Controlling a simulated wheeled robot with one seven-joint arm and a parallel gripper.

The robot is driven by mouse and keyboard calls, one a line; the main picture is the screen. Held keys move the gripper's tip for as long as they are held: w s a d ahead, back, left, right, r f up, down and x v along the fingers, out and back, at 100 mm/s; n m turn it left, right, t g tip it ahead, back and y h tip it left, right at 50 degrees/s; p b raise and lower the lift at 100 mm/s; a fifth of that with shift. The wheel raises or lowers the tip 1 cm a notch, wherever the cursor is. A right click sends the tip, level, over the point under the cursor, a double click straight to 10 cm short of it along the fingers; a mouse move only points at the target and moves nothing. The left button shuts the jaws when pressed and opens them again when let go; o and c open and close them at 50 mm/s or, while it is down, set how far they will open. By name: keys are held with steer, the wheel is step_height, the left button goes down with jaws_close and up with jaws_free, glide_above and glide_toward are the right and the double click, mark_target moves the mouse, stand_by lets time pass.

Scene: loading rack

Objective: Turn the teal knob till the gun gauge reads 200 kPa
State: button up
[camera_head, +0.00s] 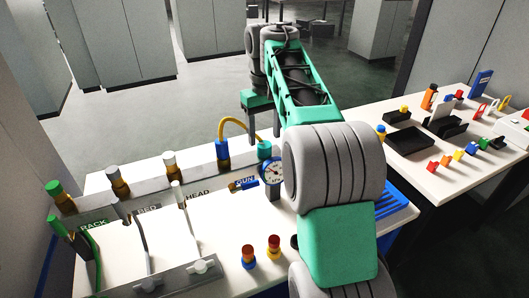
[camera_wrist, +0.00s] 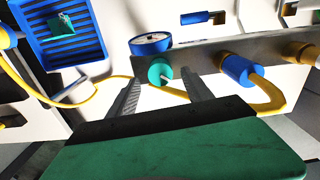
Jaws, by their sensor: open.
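The teal knob (camera_head: 264,149) sits on the grey rail just above the round gun gauge (camera_head: 272,174). The gauge has a white dial and blue rim; its reading is too small to tell.
A blue fitting with a yellow hose (camera_head: 223,149) stands left of the knob. Grey and green fittings (camera_head: 115,175) line the rail further left. A blue ribbed tray (camera_head: 397,204) lies right, partly behind my arm.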

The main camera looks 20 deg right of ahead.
mark_target(264, 144)
step_height(264, 144, down, 4)
steer(key=shift+f+b, duration=0.2)
steer(key=shift+b, duration=1.05)
steer(key=shift+c, duration=0.5)
jaws_close()
